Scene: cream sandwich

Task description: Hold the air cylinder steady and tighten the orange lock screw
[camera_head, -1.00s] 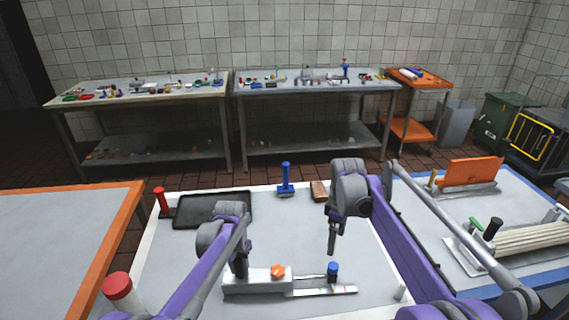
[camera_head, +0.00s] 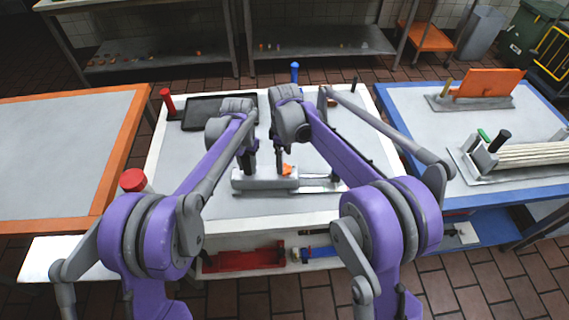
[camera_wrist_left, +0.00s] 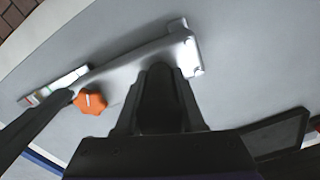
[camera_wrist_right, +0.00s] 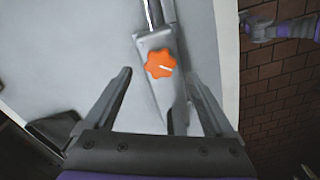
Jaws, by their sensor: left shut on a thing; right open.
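The silver air cylinder (camera_head: 262,182) lies flat on the white-edged worktable. It also shows in the left wrist view (camera_wrist_left: 133,66). My left gripper (camera_head: 249,172) is shut on the cylinder's body. The orange lock screw (camera_head: 287,170) is a lobed knob on top of the cylinder. It shows in the left wrist view (camera_wrist_left: 90,101) and in the right wrist view (camera_wrist_right: 160,64), where a white mark is on it. My right gripper (camera_head: 282,170) is open just above the screw, with its fingers on either side of it in the right wrist view; contact cannot be told.
A black tray (camera_head: 191,123) lies at the table's back left. Red-topped posts (camera_head: 133,180) stand along the left side, and a blue-handled tool (camera_head: 295,70) at the back. A blue-edged table (camera_head: 420,125) with other fixtures is on the right. The tabletop left of the cylinder is clear.

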